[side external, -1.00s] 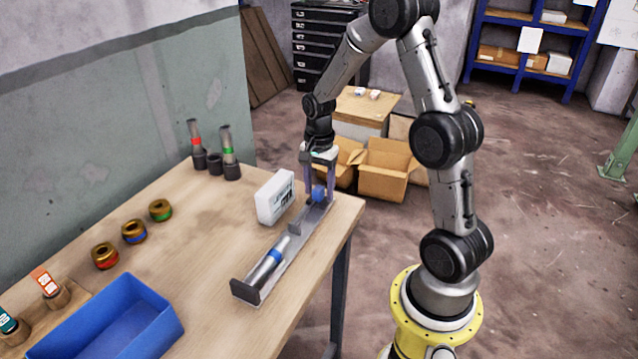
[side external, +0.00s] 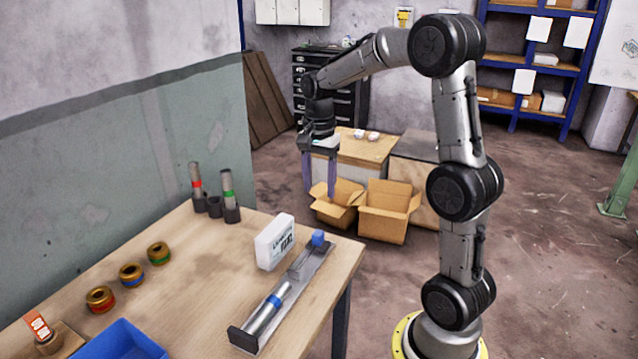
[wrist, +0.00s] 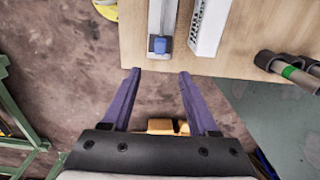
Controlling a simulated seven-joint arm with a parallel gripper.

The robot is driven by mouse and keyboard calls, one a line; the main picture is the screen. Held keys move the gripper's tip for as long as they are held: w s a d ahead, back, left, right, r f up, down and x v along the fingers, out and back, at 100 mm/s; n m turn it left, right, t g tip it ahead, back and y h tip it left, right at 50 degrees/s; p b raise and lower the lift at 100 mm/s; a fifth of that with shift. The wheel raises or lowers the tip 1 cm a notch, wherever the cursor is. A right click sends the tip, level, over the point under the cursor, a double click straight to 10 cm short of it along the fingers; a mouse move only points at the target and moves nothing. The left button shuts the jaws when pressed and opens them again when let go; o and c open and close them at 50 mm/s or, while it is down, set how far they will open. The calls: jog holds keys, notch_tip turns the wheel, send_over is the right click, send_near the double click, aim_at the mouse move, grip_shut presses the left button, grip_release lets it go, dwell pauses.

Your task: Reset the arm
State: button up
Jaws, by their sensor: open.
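My gripper (side external: 320,178) is raised in the air above and behind the far right corner of the table. Its two purple fingers are apart with nothing between them. In the wrist view my gripper (wrist: 158,75) is also open and empty, with the floor beyond it. On the table below, a grey metal fixture (side external: 300,273) holds a silver cylinder with a blue band (side external: 268,308) and has a blue knob (side external: 318,238) at its far end. The blue knob also shows in the wrist view (wrist: 159,46), beyond the fingertips.
A white labelled box (side external: 274,243) stands beside the fixture. Colour-banded rings (side external: 132,274) and upright banded cylinders in black holders (side external: 229,195) are on the left. A blue bin (side external: 120,342) is at the front. Cardboard boxes (side external: 386,212) sit behind the table.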

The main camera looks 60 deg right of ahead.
jog(key=s+a+r+n+t, duration=0.2)
jog(key=s+a+r+n, duration=0.15)
jog(key=a, duration=0.25)
jog(key=s+a+r+n+t, duration=0.25)
jog(key=s+a+r, duration=0.2)
jog(key=a, duration=0.25)
jog(key=s+a+f+n+t, duration=0.1)
jog(key=s+a+f+n, duration=0.2)
jog(key=s+n, duration=0.5)
jog(key=a+n, duration=0.1)
jog(key=n, duration=0.3)
jog(key=shift+s+a+f, duration=0.2)
jog(key=shift+s+f, duration=0.1)
jog(key=shift+f, duration=0.05)
